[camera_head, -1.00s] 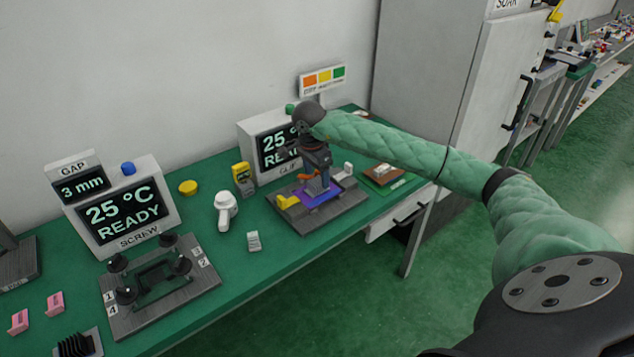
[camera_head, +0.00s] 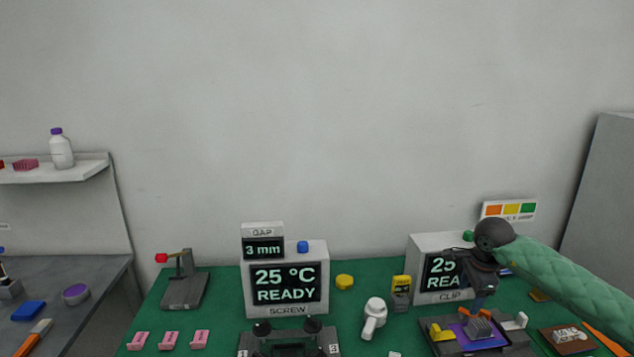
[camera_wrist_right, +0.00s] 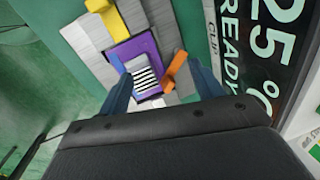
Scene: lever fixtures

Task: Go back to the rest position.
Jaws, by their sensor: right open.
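My right gripper (camera_head: 482,297) hangs above the clip fixture (camera_head: 435,349), at the right of the head view. In the right wrist view its two blue-grey fingers (camera_wrist_right: 163,88) are apart, with nothing gripped between them. Beyond them lies a finned grey block (camera_wrist_right: 145,78) on a purple plate (camera_wrist_right: 133,48). An orange lever (camera_wrist_right: 174,70) is beside the block, and a yellow part (camera_wrist_right: 100,5) is at the fixture's far side. Whether the fingers touch anything is hard to tell. My left gripper is not in view.
The CLIP display (camera_head: 425,243) stands just behind my right gripper. The SCREW display (camera_head: 285,310), a white handheld tool (camera_head: 374,318), a yellow meter (camera_head: 401,290) and a red-knobbed lever stand (camera_head: 184,290) are on the green bench. Open air lies above the bench.

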